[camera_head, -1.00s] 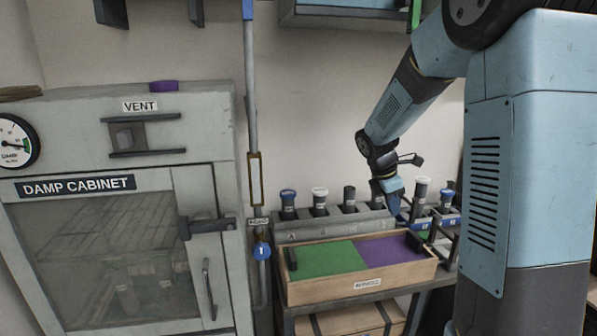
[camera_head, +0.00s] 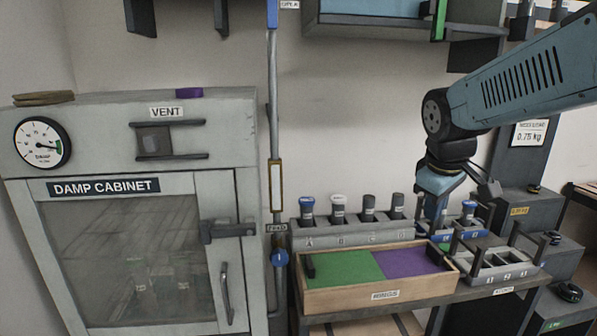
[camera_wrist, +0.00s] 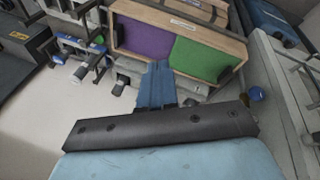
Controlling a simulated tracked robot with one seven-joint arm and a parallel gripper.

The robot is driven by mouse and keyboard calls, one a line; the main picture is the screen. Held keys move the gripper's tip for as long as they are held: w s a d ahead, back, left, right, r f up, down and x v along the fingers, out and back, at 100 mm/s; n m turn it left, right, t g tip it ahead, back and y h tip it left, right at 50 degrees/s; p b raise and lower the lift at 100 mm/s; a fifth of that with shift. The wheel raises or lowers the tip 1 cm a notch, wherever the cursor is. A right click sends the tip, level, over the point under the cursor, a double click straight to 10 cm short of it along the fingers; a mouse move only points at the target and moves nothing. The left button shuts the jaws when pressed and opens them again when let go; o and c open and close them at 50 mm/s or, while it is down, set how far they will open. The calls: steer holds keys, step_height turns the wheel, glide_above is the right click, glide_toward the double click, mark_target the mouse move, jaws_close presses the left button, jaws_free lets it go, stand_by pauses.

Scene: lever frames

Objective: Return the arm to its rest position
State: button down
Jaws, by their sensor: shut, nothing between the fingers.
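My gripper (camera_head: 436,212) is at the right of the head view, hanging down from my blue arm. It is above the back right of the wooden tray, near the rack, and holds nothing. In the wrist view my gripper (camera_wrist: 157,70) shows as blue fingers closed together. They point toward the wooden tray (camera_wrist: 205,18), with its purple and green halves. The fingertips are partly hidden in the head view.
The damp cabinet (camera_head: 150,240) stands at left with its glass door shut. The wooden tray (camera_head: 350,298) sits on the bench before a rack of dark vials (camera_head: 338,210). A small grey rack (camera_head: 495,262) stands right of it. A shelf (camera_head: 375,28) hangs above.

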steer(key=s+a+r+m+t+y, duration=0.1)
steer(key=s+a+m+t, duration=0.1)
steer(key=s+m, duration=0.4)
steer(key=shift+s+a+r+m+y, duration=0.25)
steer(key=shift+s+a, duration=0.25)
steer(key=shift+s, duration=1.75)
